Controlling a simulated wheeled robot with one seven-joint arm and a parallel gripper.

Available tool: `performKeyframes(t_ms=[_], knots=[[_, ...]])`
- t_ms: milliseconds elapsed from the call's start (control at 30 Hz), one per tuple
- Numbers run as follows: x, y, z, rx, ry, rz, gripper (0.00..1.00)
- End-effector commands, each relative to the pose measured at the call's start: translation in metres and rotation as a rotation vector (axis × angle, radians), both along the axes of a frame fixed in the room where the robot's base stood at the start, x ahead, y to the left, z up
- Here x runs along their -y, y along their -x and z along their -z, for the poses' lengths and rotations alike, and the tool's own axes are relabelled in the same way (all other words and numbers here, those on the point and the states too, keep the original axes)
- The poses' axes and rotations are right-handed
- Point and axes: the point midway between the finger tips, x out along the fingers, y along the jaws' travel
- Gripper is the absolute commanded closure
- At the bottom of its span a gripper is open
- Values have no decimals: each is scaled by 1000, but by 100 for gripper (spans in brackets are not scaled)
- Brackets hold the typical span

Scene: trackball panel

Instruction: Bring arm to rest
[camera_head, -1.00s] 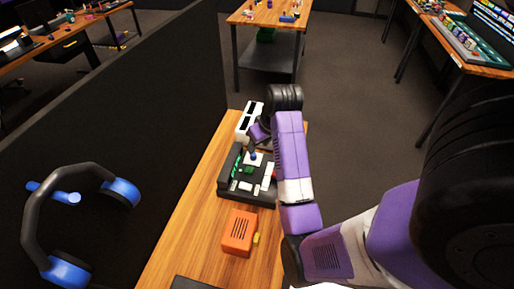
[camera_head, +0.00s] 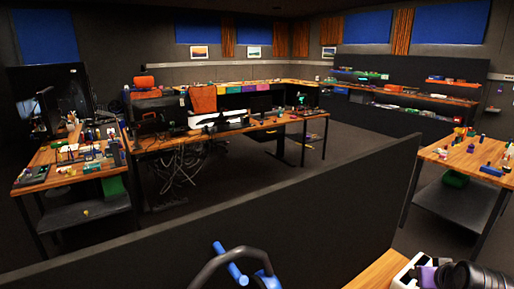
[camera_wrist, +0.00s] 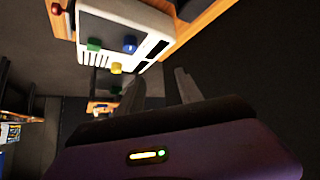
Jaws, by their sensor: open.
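My gripper (camera_wrist: 160,92) shows in the wrist view with its two grey fingers spread apart and nothing between them. Beyond the fingers is a pale box (camera_wrist: 120,32) with green, blue and yellow knobs on it. A red knob (camera_wrist: 57,9) shows at its upper left. The gripper looks apart from the box. In the head view, part of my purple and black arm (camera_head: 470,276) shows at the bottom right corner, beside a white box (camera_head: 405,272) on a wooden table. My fingertips cannot be made out there, and the dark panel is out of view.
A black partition (camera_head: 250,220) crosses the head view in front. A wooden table (camera_head: 470,155) with small items stands at the right. Cluttered desks fill the left and middle, with open floor between.

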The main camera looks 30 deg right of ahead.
Motion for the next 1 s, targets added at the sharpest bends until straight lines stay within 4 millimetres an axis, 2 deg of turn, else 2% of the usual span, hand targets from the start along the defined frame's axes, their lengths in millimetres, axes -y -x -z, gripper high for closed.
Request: performKeyframes(t_ms=[133, 233, 367, 533, 767, 900, 1000], knots=[[-7, -11, -20, 101, 202, -29, 57], [-31, -19, -31, 176, 323, -88, 57], [-77, -24, -39, 276, 432, -186, 57], [-150, -19, -43, 400, 499, -328, 57], [-253, 13, -43, 550, 482, -505, 57], [-309, 45, -44, 620, 426, -592, 57], [-345, 71, -44, 650, 373, -643, 57]])
